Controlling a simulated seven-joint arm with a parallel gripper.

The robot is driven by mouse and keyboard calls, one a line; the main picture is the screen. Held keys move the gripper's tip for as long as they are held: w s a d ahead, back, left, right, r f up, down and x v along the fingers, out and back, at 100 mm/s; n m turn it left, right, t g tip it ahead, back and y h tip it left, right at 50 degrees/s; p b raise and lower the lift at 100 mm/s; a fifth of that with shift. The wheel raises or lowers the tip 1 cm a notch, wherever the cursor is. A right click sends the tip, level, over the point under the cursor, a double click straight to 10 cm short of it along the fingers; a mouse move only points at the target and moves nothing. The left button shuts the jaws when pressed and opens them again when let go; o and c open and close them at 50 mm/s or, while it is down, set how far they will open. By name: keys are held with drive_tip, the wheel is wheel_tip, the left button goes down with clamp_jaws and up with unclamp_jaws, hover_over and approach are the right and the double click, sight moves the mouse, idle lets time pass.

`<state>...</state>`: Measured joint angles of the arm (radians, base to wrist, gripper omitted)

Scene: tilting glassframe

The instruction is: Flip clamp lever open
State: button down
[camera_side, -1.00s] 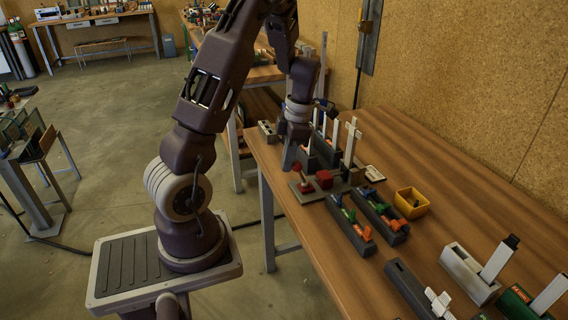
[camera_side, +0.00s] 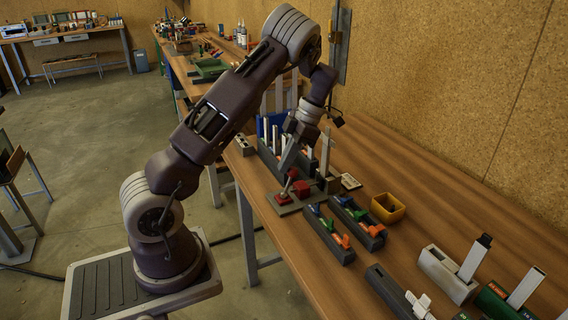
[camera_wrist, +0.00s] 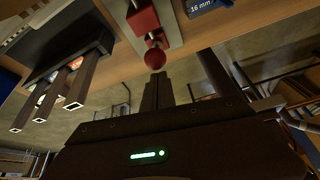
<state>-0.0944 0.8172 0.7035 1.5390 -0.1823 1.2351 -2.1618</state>
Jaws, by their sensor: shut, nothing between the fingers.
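The clamp's red lever (camera_wrist: 143,20) with a round red ball knob (camera_wrist: 155,58) shows at the top of the wrist view. In the side view the clamp is small, with a red block (camera_side: 302,187) on a grey base plate (camera_side: 288,209) on the bench. My gripper (camera_wrist: 157,78) is shut and empty, its fingertips just below the ball in the wrist view. Whether they touch it I cannot tell. In the side view my gripper (camera_side: 282,171) slants down to the clamp and partly hides the lever.
A dark holder with upright pale bars (camera_side: 277,138) stands close behind my gripper. Dark racks (camera_side: 328,234) with coloured pieces and a yellow bin (camera_side: 387,208) lie nearer the camera. A blue label (camera_wrist: 205,6) is by the clamp.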

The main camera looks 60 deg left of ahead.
drive_tip(key=shift+r, duration=0.75)
drive_tip(key=v, duration=0.9)
drive_tip(key=shift+w+a, duration=0.25)
drive_tip(key=shift+a, duration=0.1)
drive_tip(key=shift+r, duration=0.15)
